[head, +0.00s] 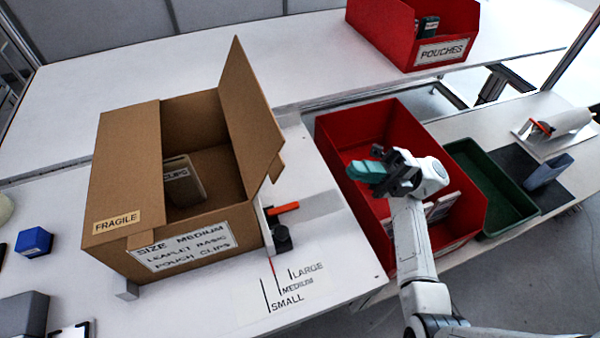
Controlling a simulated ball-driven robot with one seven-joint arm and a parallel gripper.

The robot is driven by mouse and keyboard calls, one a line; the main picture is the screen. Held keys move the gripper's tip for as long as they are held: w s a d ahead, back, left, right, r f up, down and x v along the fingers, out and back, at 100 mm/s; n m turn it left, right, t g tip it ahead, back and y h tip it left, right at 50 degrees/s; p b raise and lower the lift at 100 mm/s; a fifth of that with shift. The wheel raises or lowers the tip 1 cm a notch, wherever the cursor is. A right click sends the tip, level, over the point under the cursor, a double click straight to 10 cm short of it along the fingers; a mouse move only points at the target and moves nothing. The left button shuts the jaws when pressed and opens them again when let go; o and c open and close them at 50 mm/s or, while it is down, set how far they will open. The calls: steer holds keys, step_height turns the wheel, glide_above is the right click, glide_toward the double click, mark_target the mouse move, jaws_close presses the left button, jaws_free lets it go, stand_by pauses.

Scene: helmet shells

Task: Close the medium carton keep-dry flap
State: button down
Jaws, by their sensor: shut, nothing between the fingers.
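The medium carton (190,240) is an open brown box on the white table at left, with a label reading "SIZE MEDIUM, LEAFLET BASIC, POUCH CLIPS". Its left flap, marked "FRAGILE" (120,190), lies folded over the top. Its right flap (250,122) stands up and leans outward; no keep-dry mark shows on the side I see. A small carton marked "CLIPS" (182,182) is inside.
The red bin (330,150) and a green tray (500,190) stand at right. A red "POUCHES" bin (385,30) is at the back. An orange-handled fixture (282,230) sits beside the carton's right side. A blue block (34,242) lies at left.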

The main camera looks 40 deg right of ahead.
steer(key=g, duration=0.1)
steer(key=p, duration=0.6)
glide_toward(277, 168)
steer(key=x, duration=0.5)
steer(key=shift+w+f, duration=0.15)
steer(key=shift+w, duration=0.05)
steer(key=shift+x, duration=0.75)
steer(key=shift+f, duration=0.1)
steer(key=shift+a, duration=0.1)
